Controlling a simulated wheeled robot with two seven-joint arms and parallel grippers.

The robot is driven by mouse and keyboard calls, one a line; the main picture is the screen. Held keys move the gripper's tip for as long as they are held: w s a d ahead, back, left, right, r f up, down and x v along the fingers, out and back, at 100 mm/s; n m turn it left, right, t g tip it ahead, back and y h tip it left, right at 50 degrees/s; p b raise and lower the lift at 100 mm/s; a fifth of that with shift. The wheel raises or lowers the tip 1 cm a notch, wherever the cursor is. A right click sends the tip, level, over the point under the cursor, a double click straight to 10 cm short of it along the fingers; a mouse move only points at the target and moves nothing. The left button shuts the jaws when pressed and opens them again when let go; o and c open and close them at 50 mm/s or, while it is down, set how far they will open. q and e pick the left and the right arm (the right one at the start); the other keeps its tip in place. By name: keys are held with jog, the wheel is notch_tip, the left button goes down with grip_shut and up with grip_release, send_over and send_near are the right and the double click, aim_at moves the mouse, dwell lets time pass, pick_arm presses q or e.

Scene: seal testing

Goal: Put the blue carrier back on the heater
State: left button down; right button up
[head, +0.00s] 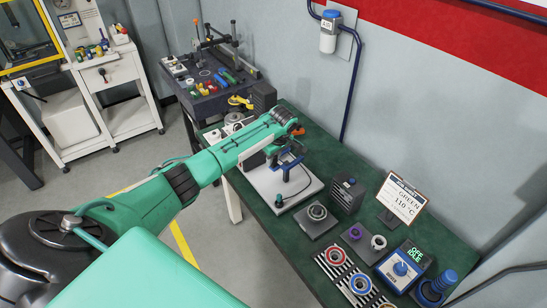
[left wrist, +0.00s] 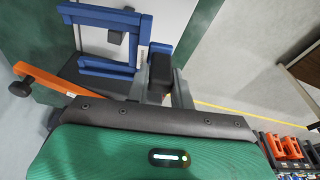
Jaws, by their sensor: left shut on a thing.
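My left gripper (head: 285,150) is above the white board (head: 262,192) on the green bench. In the left wrist view its grey fingers (left wrist: 165,88) are shut on a dark block (left wrist: 160,68) with blue at its top. I cannot tell if this is the blue carrier. A blue frame (left wrist: 105,70) is close beside the fingers. A blue ring (head: 360,285) lies on a striped rack, apart from the gripper. A blue-knobbed unit (head: 400,268) has a lit display. A grey plate bears a round metal part (head: 317,212). I cannot tell which is the heater. My right gripper is out of view.
An orange bar (left wrist: 45,83) runs close to the left gripper. A black box (head: 347,194) and a sign reading GREEN 110 °C (head: 401,199) stand along the back. A red ring (head: 336,256) is on the rack. The bench front edge beside the plate is clear.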

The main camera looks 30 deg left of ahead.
pick_arm(q)
jog(key=shift+f, duration=0.15)
jog(key=shift+d+b+x, duration=0.25)
jog(key=shift+b+x, duration=0.35)
jog(key=shift+x, duration=0.6)
jog(key=shift+s+d+b+x, duration=0.1)
jog(key=shift+d+b+x, duration=0.35)
jog(key=shift+x, duration=0.9)
jog(key=shift+s+d+b+x, duration=0.1)
jog(key=shift+b+x, duration=0.7)
jog(key=shift+x, duration=0.5)
jog(key=shift+d+b+x, duration=0.3)
jog(key=shift+b+x, duration=0.3)
jog(key=shift+x, duration=0.75)
jog(key=shift+f, duration=0.35)
jog(key=shift+f, duration=0.6)
jog(key=c, duration=1.1)
grip_release()
jog(key=shift+s, duration=0.1)
jog(key=shift+c, duration=0.2)
